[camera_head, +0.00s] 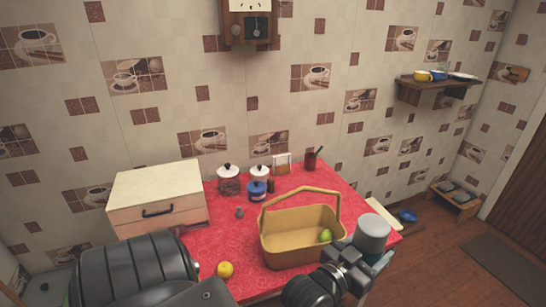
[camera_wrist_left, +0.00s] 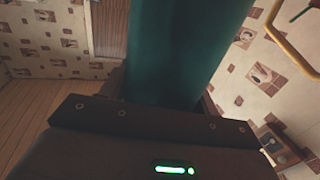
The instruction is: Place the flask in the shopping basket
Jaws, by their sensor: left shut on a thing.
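The flask (camera_head: 373,233) has a pale grey cap and a teal body; in the head view it stands upright at the right front corner of the basket, partly in front of it. Its teal body fills the upper middle of the left wrist view (camera_wrist_left: 185,50). My left gripper (camera_head: 362,272) is shut on the flask. The yellow shopping basket (camera_head: 285,245) sits on the red counter with its handle raised and a green fruit (camera_head: 325,235) inside. The basket's handle (camera_wrist_left: 290,45) shows at the upper right of the left wrist view. My right gripper is out of view.
The red oilcloth counter (camera_head: 220,245) holds a yellow fruit (camera_head: 225,269), a blue pot (camera_head: 256,191), white-lidded jars (camera_head: 228,172) and a dark red cup (camera_head: 310,160). A bread box (camera_head: 158,190) stands at left. A wall shelf (camera_head: 435,88) is at upper right.

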